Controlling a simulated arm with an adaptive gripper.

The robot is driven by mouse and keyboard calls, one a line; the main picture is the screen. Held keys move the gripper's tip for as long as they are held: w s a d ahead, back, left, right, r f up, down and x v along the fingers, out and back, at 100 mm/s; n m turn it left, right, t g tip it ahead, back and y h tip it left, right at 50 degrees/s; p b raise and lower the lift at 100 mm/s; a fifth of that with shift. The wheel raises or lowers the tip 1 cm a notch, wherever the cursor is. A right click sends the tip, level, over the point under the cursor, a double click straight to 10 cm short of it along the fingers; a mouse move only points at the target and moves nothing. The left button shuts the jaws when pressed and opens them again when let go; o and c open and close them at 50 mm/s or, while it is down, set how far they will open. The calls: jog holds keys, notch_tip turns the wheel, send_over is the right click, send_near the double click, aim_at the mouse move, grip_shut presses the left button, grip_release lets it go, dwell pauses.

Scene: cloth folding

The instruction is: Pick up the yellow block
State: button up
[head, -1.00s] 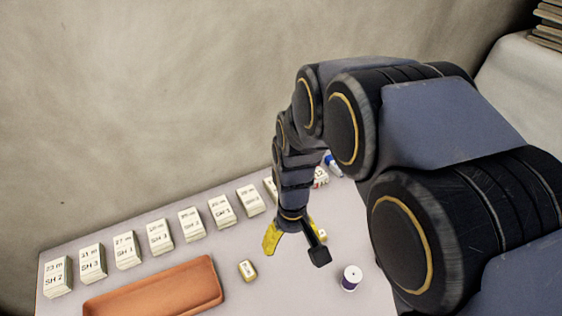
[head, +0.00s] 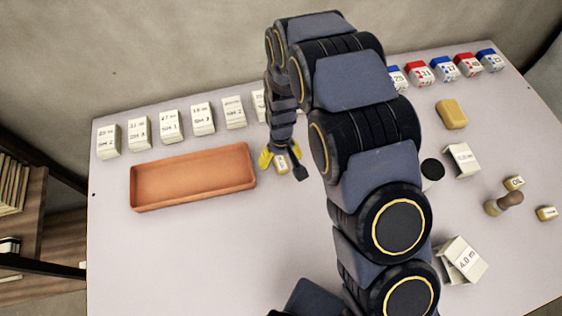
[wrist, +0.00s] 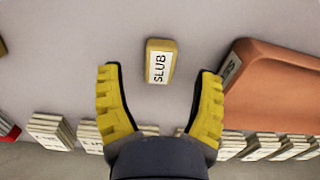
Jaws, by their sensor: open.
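A small yellow block (head: 281,164) with a white label lies on the table just right of the orange tray. In the wrist view the block (wrist: 160,62) reads "SLUB" and lies between and slightly beyond my fingertips, with a gap on both sides. My gripper (wrist: 160,72) is open and empty, its two yellow fingers spread. In the head view my gripper (head: 276,160) is right by the block and partly covers it. A larger plain yellow block (head: 452,113) lies at the right.
The orange tray (head: 193,206) lies close to the left of my gripper. A row of white labelled card stacks (head: 169,128) stands behind it. Red, white and blue boxes (head: 443,68) line the back right. More small labelled blocks (head: 514,183) and a stamp (head: 503,203) lie right.

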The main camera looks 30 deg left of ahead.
notch_tip(320, 180, down, 2)
jog(key=shift+f, duration=0.2)
jog(key=c, duration=1.1)
jog(key=shift+r, duration=0.1)
jog(key=shift+r, duration=0.45)
notch_tip(320, 180, up, 2)
jog(key=shift+r, duration=0.25)
jog(key=s+d+r, duration=0.9)
jog(key=s+d, duration=0.1)
jog(key=shift+r, duration=0.3)
